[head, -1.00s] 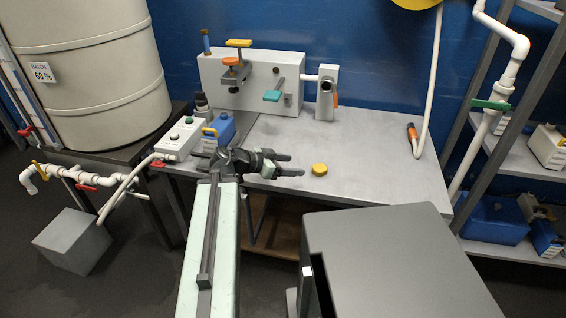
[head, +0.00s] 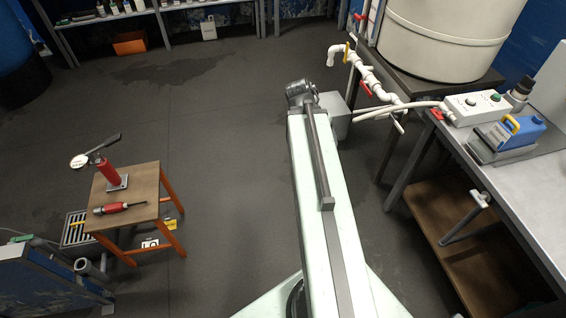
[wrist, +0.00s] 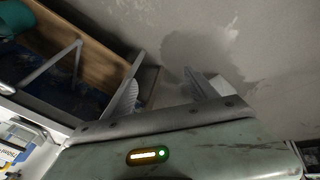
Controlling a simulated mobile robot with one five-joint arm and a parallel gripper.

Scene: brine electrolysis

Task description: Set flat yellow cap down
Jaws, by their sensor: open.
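The flat yellow cap is not in view in either current frame. My gripper (wrist: 162,88) shows in the wrist view with its two fingers apart and nothing between them; past them is a grey, stained surface. In the head view my arm reaches away over the dark floor, its far end left of the grey workbench (head: 540,205). The fingers cannot be made out there.
A white control box (head: 477,108) and a blue unit with a yellow handle (head: 515,135) stand on the bench. White pipes (head: 372,84) run beside the large tank (head: 447,40). At left is a wooden-topped stool (head: 128,200) with red tools. Open floor lies between.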

